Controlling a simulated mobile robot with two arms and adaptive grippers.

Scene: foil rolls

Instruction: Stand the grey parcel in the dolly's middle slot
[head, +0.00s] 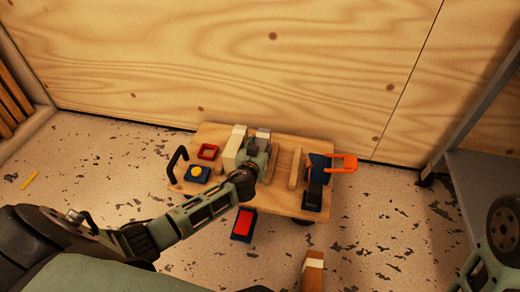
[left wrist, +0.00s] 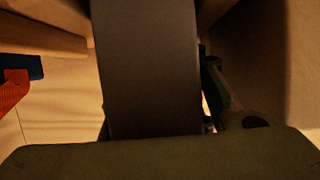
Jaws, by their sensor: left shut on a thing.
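The wooden dolly (head: 276,204) stands on the floor near the plywood wall. My left gripper (head: 258,158) is over the middle of its deck, shut on the grey parcel (head: 263,135). In the left wrist view the grey parcel (left wrist: 150,70) is a dark upright slab filling the middle, with tan surfaces on both sides. The parcel is between a cream block (head: 234,146) on its left and a wooden divider (head: 295,168) on its right. Whether its bottom touches the deck is hidden. My right gripper is not in view.
The dolly also carries a red square frame (head: 208,152), a blue block with a yellow disc (head: 197,174), and a blue item with an orange clamp (head: 343,163). A red-and-blue block (head: 243,224) is at the dolly's front. A metal shelf (head: 485,180) stands right.

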